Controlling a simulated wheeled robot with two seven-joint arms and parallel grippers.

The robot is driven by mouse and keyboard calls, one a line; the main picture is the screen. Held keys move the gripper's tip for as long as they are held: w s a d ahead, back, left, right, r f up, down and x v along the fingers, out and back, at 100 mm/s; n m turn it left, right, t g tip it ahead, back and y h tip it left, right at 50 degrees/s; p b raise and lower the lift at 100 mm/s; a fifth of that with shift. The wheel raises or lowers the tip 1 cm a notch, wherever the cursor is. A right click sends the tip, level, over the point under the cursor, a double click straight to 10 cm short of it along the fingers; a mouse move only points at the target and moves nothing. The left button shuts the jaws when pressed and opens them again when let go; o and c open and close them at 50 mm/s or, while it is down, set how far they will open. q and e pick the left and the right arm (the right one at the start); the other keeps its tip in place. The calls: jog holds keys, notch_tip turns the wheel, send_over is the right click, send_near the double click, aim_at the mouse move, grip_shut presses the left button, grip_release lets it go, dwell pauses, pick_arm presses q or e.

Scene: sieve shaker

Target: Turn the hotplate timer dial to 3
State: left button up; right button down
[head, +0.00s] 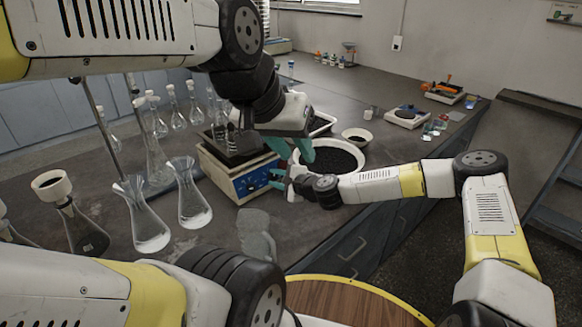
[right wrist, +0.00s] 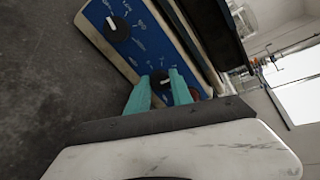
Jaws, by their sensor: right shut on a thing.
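The hotplate (head: 232,170) stands on the bench with its blue control panel (head: 258,182) facing front right. In the right wrist view the panel has a black dial (right wrist: 117,27) with a white pointer at upper left, apart from my gripper. A second black dial (right wrist: 159,83) sits between the teal fingers of my right gripper (right wrist: 161,85), which is shut on it. Its pointer and the small white panel marks cannot be read. My right gripper also shows at the panel in the head view (head: 277,180). My left gripper (head: 292,149) hangs above and right of the panel, fingers apart, empty.
A red control (right wrist: 194,94) is beside the gripped dial. A large white bowl of dark grains (head: 363,158) stands close behind my right wrist. Glass flasks (head: 145,222) crowd the bench to the left. Bench front is mostly clear.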

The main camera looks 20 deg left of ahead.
jog(key=m, duration=0.5)
jog(key=shift+m, duration=0.4)
dwell(0.3)
jog(key=c, duration=1.1)
grip_release()
jog(key=shift+c, duration=0.2)
jog(key=v, duration=0.7)
jog(key=shift+s+d+r, duration=0.15)
jog(key=shift+s+d, duration=0.05)
jog(key=shift+d, duration=0.15)
jog(key=shift+s, duration=0.1)
